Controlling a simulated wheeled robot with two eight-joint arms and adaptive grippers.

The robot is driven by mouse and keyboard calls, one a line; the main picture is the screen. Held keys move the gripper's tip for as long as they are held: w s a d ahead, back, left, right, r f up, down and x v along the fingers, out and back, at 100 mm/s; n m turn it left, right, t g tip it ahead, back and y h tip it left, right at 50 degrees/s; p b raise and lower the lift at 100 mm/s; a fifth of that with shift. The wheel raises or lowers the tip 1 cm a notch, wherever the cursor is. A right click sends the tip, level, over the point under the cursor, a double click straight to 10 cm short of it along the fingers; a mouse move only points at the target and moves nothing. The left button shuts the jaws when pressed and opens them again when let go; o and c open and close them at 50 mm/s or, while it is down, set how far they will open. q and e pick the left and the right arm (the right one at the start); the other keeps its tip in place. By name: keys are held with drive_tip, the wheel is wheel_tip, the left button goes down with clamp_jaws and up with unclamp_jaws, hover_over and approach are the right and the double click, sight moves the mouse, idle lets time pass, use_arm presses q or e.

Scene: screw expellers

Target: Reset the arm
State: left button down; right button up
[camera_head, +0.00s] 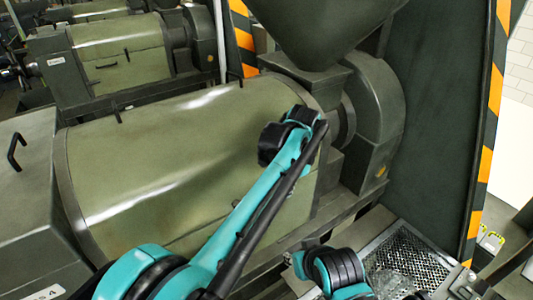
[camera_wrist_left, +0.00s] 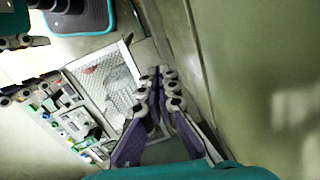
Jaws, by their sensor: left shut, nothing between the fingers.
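My left arm, teal and black, enters the head view from the lower left and reaches up in front of the rounded olive-green press housing (camera_head: 170,150). I cannot make out its fingers clearly in the head view. In the left wrist view my left gripper (camera_wrist_left: 159,78) shows two purple and grey fingers with their tips together and nothing between them. The gripper is beside a green machine wall (camera_wrist_left: 250,80), which stands to its right.
A perforated metal tray (camera_head: 410,262) lies below the press at the right; it also shows in the left wrist view (camera_wrist_left: 117,105). A control panel (camera_wrist_left: 70,115) with coloured buttons is left of the gripper. A dark hopper (camera_head: 320,30) and striped post (camera_head: 486,150) stand behind.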

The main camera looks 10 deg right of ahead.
use_arm(q)
drive_tip(key=a+r+n, duration=0.1)
drive_tip(key=a, duration=0.3)
drive_tip(key=a+n, duration=0.1)
drive_tip(key=a, duration=0.3)
drive_tip(key=a+r+n+t, duration=0.1)
drive_tip(key=a, duration=0.3)
drive_tip(key=shift+s+r+n+h, duration=0.3)
drive_tip(key=shift+s+n+h, duration=0.05)
drive_tip(key=shift+n+h, duration=0.05)
drive_tip(key=s+a+f+n+t, duration=0.25)
drive_tip(key=s+a+n, duration=0.2)
drive_tip(key=a, duration=0.35)
drive_tip(key=s+a+f+n+t, duration=0.1)
drive_tip(key=s+a+f+n, duration=0.2)
drive_tip(key=s+a, duration=0.4)
drive_tip(key=s+a+f+n+t, duration=0.1)
drive_tip(key=s+a+f+n, duration=0.3)
drive_tip(key=a, duration=0.6)
wheel_tip(320, 180, down, 22)
drive_tip(key=s+b, duration=0.1)
drive_tip(key=b, duration=2.1)
drive_tip(key=shift+b, duration=0.4)
